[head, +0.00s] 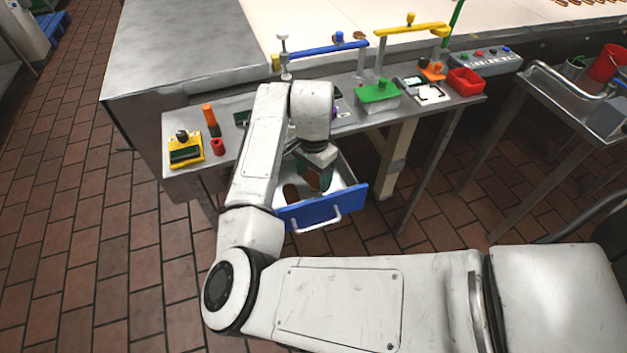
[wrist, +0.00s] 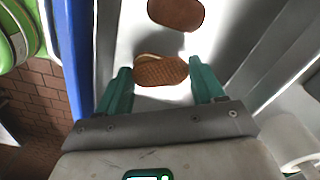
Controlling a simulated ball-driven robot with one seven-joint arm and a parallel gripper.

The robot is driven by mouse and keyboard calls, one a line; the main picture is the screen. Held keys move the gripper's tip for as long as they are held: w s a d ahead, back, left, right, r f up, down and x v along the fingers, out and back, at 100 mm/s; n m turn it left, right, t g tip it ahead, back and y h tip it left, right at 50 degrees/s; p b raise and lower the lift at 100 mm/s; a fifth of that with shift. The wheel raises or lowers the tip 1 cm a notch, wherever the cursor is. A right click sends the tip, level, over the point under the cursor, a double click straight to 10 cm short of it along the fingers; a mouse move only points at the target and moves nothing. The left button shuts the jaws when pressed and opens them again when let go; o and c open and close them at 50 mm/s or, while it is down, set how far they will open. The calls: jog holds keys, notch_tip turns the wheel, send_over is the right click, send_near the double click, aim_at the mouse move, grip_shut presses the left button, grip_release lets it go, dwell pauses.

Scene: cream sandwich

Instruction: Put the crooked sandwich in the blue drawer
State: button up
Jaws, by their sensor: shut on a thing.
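The blue drawer (head: 322,208) stands open under the metal table, with a blue front and a pale inside. In the wrist view its blue front (wrist: 77,40) runs down the left. My gripper (wrist: 161,76), with green fingers, is shut on a brown sandwich (wrist: 160,71) whose layers look offset. In the head view my gripper (head: 316,178) is over or inside the open drawer, and the held sandwich (head: 312,181) shows partly. I cannot tell whether it touches the drawer floor. A second brown sandwich (wrist: 177,13) lies in the drawer, ahead of the held one.
The metal table (head: 255,150) above the drawer carries a yellow device (head: 185,150), a green box (head: 377,92) and a red bin (head: 465,81). A cream conveyor (head: 240,20) runs behind it. Another metal table (head: 560,100) stands at right.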

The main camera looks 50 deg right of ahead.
aim_at(314, 179)
jog(key=shift+f, duration=1.55)
jog(key=shift+f, duration=0.1)
jog(key=o, duration=1)
notch_tip(314, 179, up, 12)
jog(key=shift+r, duration=0.2)
